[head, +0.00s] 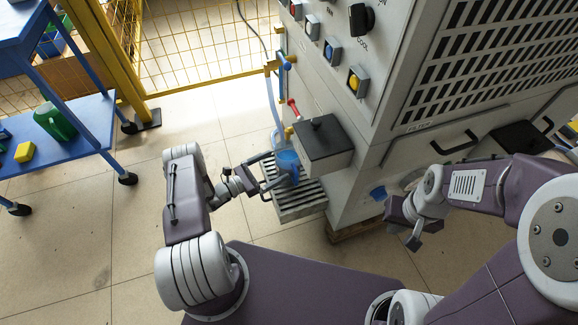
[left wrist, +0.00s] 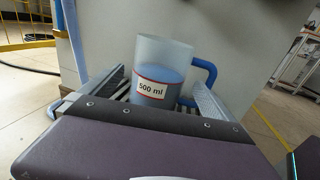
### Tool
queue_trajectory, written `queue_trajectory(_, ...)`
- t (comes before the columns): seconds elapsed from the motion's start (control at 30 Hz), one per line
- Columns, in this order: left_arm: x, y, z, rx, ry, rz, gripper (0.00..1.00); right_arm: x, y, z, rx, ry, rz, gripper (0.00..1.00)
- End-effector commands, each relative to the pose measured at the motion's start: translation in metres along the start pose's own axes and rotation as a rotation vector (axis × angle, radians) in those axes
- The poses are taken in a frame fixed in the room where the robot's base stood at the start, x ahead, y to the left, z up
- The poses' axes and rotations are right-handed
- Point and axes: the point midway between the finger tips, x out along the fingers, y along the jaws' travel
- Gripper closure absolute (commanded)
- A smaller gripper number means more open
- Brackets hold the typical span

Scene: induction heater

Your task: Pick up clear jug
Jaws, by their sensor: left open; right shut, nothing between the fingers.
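The clear jug (left wrist: 160,58) is frosted, with blue contents, a blue handle on its right and a white "500 ml" label, in the left wrist view. It stands upright on a slatted grey tray (head: 298,210) by the machine, and its top shows in the head view (head: 287,156). My left gripper (head: 272,172) is open at the jug. In the left wrist view its two fingers lie on either side of the jug's lower part; I cannot tell whether they touch it. My right gripper (head: 414,236) is shut and empty, right of the tray.
A dark-topped box (head: 322,140) juts from the grey machine (head: 330,85) just right of the jug. A blue hose (head: 271,100) runs down behind the jug. A blue shelf cart (head: 75,135) with a green container (head: 54,121) stands at left. Floor between cart and tray is clear.

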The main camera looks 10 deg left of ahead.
Motion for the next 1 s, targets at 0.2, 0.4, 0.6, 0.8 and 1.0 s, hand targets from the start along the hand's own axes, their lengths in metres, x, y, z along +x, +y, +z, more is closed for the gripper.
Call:
queue_trajectory(0.2, 0.013, 0.000, -0.002, 0.001, 0.001, -0.001, 0.00, 0.008, 0.000, 0.001, 0.000, 0.000, 0.000, 1.00)
queue_trajectory(0.4, 0.048, 0.000, -0.005, 0.002, 0.001, -0.005, 0.00, 0.034, 0.001, 0.004, 0.000, 0.000, 0.000, 1.00)
queue_trajectory(0.6, 0.062, 0.000, 0.000, 0.000, 0.001, -0.002, 0.00, 0.036, 0.001, 0.004, 0.000, 0.000, 0.000, 1.00)
queue_trajectory(0.8, 0.061, 0.000, 0.000, 0.000, 0.001, -0.001, 0.17, 0.035, 0.001, 0.004, 0.000, 0.000, 0.000, 1.00)
queue_trajectory(1.0, 0.061, 0.000, 0.000, 0.000, 0.001, -0.001, 0.72, 0.035, 0.001, 0.004, 0.000, 0.000, 0.000, 1.00)
